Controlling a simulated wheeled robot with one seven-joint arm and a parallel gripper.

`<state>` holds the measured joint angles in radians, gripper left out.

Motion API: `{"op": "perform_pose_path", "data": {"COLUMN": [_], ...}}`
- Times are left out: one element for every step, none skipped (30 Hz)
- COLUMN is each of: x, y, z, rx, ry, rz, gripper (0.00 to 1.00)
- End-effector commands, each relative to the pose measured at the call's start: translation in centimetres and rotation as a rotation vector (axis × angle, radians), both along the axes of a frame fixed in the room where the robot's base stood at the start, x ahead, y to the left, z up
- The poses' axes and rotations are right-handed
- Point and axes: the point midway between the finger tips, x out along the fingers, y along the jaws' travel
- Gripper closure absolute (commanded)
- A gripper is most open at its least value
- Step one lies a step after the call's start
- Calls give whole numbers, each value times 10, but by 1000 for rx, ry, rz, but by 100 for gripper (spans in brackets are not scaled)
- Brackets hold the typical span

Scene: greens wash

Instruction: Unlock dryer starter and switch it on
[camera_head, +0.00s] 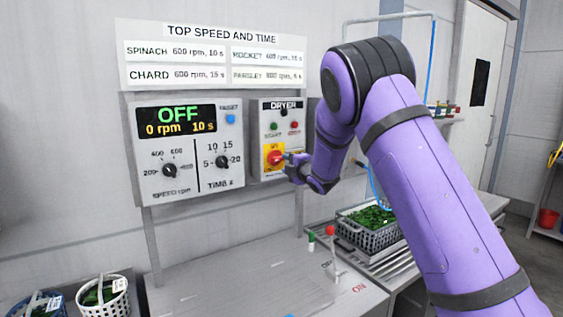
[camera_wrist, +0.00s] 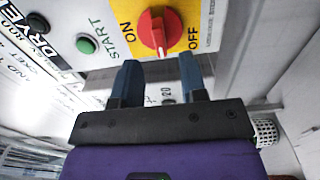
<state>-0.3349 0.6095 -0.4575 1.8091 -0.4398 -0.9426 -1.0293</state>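The dryer starter is a grey box (camera_head: 283,117) marked DRYER on the wall panel, with a green START button (camera_head: 273,127) and a red button (camera_head: 295,125). Below them a red rotary knob (camera_head: 275,157) sits on a yellow plate. In the wrist view the knob (camera_wrist: 158,32) shows a white mark between the words ON and OFF; its exact setting is unclear. My gripper (camera_wrist: 159,68) is open, its two fingers apart and empty, with the knob just beyond and between the fingertips. In the head view my gripper (camera_head: 291,160) is at the knob's right, partly covering the plate.
The speed and time panel (camera_head: 187,150) left of the starter reads OFF, 0 rpm, 10 s. A crate of greens (camera_head: 370,238) stands at right behind my arm.

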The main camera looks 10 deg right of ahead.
Motion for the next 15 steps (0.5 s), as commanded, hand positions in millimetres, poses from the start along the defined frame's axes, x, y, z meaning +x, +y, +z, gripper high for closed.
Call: {"op": "perform_pose_path", "data": {"x": [9,14,20,23,27,32,35,37,40,42,43,45,46,46,46], "y": [3,4,6,8,9,10,11,12,13,13,14,14,15,15,15], "z": [0,-1,0,0,0,-1,0,0,0,0,0,0,0,0,0], "rx": [-2,-2,-2,-1,-1,0,0,0,0,0,0,0,0,0,1], "ry": [-1,0,-2,0,0,1,0,0,0,0,0,0,0,1,1], "rz": [0,0,0,0,0,-1,-1,0,-1,-1,-1,-1,-1,-1,-2], "gripper": [61,61,61,61,61,61,61,61,61,61,61,61,61,61,61]}}
